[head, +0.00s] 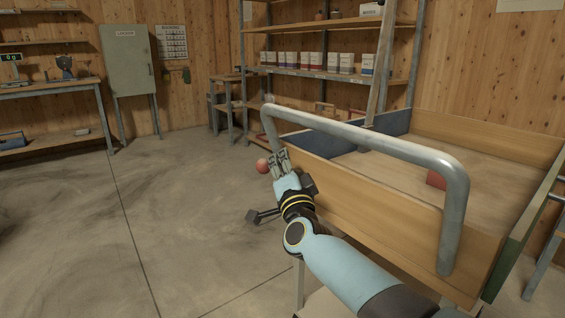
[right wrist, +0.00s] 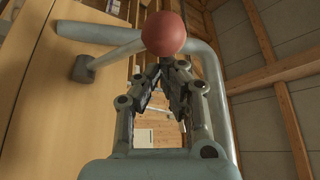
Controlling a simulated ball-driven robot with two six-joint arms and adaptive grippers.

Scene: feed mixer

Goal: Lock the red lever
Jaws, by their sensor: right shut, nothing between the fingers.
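The red ball knob of the lever (head: 263,165) shows just left of my right gripper (head: 279,160) in the head view. In the right wrist view the red knob (right wrist: 164,34) sits on a grey rod that runs left to a dark block (right wrist: 82,68) on the wooden panel. My right gripper (right wrist: 168,72) is shut and empty, its fingertips pointing at the knob from close by; I cannot tell whether they touch it. The lever's rod is hidden in the head view. My left gripper is out of view.
Shelves with small cartons (head: 312,62) stand behind. The floor (head: 150,210) at left is clear.

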